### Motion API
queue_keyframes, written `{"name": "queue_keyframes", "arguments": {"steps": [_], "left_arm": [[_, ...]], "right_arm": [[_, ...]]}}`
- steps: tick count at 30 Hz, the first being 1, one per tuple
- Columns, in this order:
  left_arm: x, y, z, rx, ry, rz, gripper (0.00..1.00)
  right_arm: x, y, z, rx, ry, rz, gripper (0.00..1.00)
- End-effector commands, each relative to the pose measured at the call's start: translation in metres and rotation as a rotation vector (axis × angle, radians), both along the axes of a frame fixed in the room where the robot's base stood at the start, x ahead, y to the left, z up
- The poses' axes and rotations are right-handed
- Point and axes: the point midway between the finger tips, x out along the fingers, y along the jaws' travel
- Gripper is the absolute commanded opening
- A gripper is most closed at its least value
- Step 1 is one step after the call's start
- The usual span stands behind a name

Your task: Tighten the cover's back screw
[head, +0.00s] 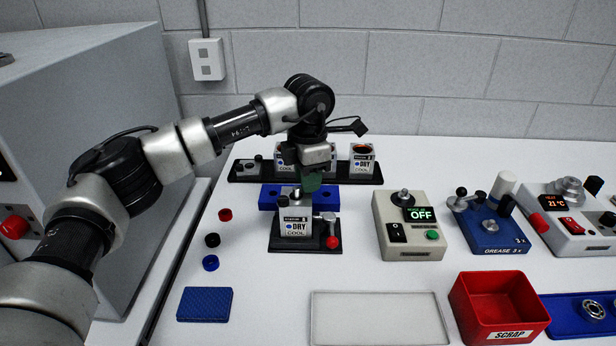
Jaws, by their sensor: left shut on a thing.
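My left gripper (313,166) points down at the middle of the table, just behind and above a white motor unit labelled DRY COOL (296,229). It is shut on a dark green thing (311,183), which looks like a tool handle. The unit stands upright in a black fixture (322,242) with a red-knobbed lever (332,242). A dark round part (283,201) shows at its top left. The cover's back screw and the tip of the green thing are too small or hidden to make out. My right gripper is not in view.
A blue block (268,197) lies right behind the fixture. A black rack (374,177) with similar units is farther back. A control box reading OFF (408,226) stands to the right. A pale tray (380,318) and a red scrap bin (499,307) are in front.

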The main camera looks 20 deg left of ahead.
Motion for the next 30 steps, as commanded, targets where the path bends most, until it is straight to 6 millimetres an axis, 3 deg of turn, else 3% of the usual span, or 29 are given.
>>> {"name": "queue_keyframes", "arguments": {"steps": [3,4,9,20,30], "left_arm": [[0.000,0.000,0.001,-0.001,-0.002,0.001,0.00],[0.000,0.000,0.001,-0.001,-0.002,0.001,0.23],[0.000,0.000,0.001,0.000,-0.001,0.002,0.48],[0.001,0.000,0.007,0.000,-0.003,0.002,0.48],[0.001,0.000,0.070,-0.001,-0.006,0.003,0.48]], "right_arm": [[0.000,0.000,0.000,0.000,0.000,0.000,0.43],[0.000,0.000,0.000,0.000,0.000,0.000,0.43],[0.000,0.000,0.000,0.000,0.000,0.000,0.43],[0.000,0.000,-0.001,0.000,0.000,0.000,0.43],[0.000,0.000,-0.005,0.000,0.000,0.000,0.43]]}}
